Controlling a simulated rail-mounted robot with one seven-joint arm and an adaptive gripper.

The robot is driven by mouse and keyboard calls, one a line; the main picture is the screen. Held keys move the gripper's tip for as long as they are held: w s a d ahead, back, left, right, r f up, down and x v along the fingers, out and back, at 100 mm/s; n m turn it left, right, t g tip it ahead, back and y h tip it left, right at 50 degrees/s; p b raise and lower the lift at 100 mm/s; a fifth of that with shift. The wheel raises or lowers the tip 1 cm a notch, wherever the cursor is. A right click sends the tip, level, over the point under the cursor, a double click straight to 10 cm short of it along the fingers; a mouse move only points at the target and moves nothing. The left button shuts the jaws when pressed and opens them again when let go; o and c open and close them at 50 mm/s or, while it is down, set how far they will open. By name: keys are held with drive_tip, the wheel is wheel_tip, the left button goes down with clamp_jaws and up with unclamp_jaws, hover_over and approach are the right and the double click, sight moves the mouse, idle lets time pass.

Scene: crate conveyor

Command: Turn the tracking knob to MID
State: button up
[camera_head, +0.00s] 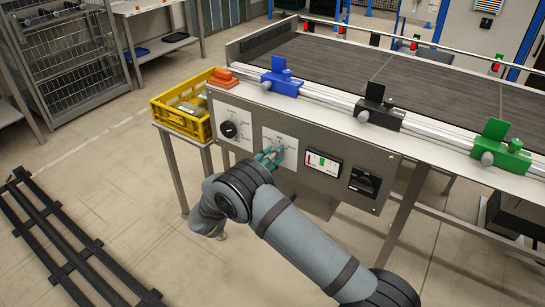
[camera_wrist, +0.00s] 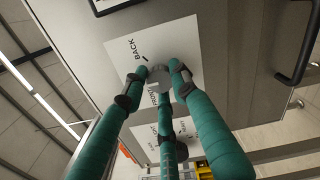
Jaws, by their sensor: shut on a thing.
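My gripper (camera_head: 270,155) is at the middle white plate (camera_head: 283,143) on the grey control panel. In the wrist view its green-sleeved fingers (camera_wrist: 158,78) are closed around a grey knob (camera_wrist: 159,73). That knob stands on a white plate (camera_wrist: 188,40) with the word BACK beside it. A second word on the plate is partly covered by the fingers. The knob's pointer is hidden, so its setting cannot be read. In the head view my gripper hides this knob.
A black knob (camera_head: 229,129) is on the left plate. A small display (camera_head: 322,164) and a black switch (camera_head: 365,182) are to the right. A yellow crate (camera_head: 160,115) stands left. Blue (camera_head: 283,83), black (camera_head: 378,112) and green (camera_head: 495,152) clamps line the conveyor rail.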

drive_tip(key=o, duration=1.2)
drive_tip(key=v, duration=1.2)
drive_tip(key=shift+w, duration=0.1)
drive_tip(key=x, duration=1.1)
drive_tip(key=shift+w+d, duration=0.25)
drive_tip(key=shift+w, duration=0.1)
drive_tip(key=shift+s+a, duration=0.1)
